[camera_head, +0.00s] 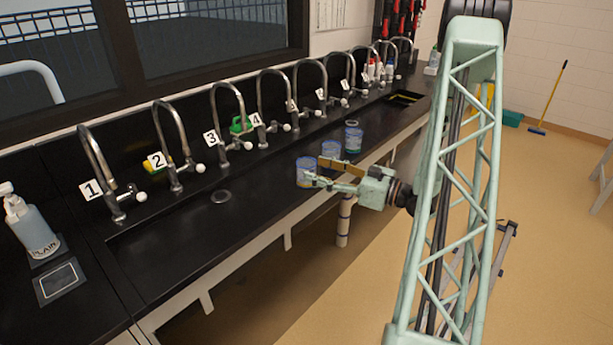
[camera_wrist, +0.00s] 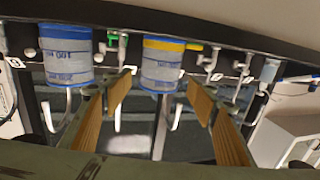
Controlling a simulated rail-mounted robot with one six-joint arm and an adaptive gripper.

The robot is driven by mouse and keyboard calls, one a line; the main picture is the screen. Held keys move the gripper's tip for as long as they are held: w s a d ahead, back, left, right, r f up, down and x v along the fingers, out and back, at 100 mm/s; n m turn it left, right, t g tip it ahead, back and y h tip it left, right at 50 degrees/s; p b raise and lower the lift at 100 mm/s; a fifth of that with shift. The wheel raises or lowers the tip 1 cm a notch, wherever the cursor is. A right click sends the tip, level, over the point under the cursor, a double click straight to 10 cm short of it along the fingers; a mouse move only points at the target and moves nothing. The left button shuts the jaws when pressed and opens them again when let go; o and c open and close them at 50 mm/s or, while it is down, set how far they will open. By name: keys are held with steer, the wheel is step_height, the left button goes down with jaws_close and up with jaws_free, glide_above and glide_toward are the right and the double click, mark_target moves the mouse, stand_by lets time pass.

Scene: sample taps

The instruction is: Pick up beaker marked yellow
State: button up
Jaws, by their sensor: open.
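Another beaker (camera_wrist: 66,60) is left of the fingers there. A yellow strip shows across the centred beaker but extends past its side, so I cannot tell whether it is a mark.
A row of numbered taps (camera_head: 170,150) lines the back of the counter. A soap bottle (camera_head: 32,225) stands at the left. The counter between beakers and taps is mostly clear.

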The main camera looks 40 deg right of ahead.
mark_target(311, 168)
stand_by(0.3)
steer(key=shift+b+x, duration=0.5)
steer(key=shift+x, duration=2.1)
steer(key=shift+f, duration=0.1)
steer(key=c, duration=0.9)
